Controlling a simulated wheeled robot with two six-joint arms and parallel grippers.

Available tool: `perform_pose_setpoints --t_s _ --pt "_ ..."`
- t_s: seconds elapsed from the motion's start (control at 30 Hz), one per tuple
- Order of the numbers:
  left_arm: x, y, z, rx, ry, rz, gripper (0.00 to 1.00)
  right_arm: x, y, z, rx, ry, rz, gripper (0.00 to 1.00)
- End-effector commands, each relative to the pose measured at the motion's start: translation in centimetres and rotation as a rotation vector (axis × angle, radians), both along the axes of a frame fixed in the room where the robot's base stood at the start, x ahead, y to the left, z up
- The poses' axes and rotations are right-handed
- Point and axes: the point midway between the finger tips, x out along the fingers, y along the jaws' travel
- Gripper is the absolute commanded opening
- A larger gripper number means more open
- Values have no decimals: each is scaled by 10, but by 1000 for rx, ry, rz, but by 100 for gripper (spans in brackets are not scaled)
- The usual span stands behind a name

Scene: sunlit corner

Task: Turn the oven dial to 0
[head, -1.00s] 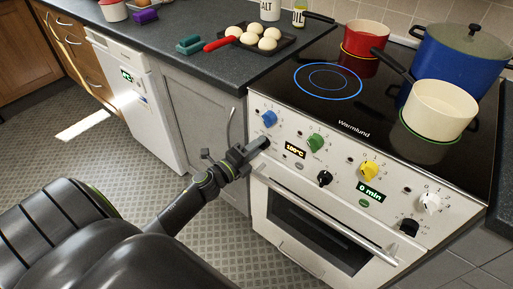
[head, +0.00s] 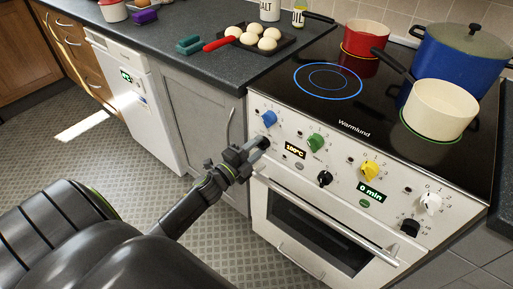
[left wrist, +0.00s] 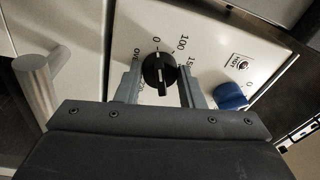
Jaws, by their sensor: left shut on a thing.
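The oven dial (left wrist: 159,72) is a black round knob with a white line, on the cream oven panel beside the lettering "OVEN". In the left wrist view the line runs roughly toward the printed 0, with 100 and 150 to its right. My left gripper (left wrist: 160,84) has one finger on each side of the dial and is shut on it. My right gripper is not in view.
A blue knob (head: 269,119) is close above the gripper. Green (head: 316,142), yellow (head: 369,170), white (head: 430,203) and black (head: 325,178) knobs lie to the right. The oven door handle (head: 330,217) runs below. A display (head: 295,152) seems to read 180°C. Pots stand on the hob.

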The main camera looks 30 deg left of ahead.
Motion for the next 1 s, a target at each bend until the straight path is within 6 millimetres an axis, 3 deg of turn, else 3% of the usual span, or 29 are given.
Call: perform_pose_setpoints --t_s 0.17,0.2,0.33,0.7,0.9,1.0 --pt "0 0 0 -3 2 1 12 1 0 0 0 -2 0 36" --pt "0 0 -1 -3 2 1 39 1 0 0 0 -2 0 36" --pt "0 0 0 -2 2 1 56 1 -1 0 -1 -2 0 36" --pt "-4 1 -2 0 1 0 57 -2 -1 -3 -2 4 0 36" --pt "-31 5 -7 1 3 0 57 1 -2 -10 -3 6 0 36" --pt "-43 8 -8 1 1 0 57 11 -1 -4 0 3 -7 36"
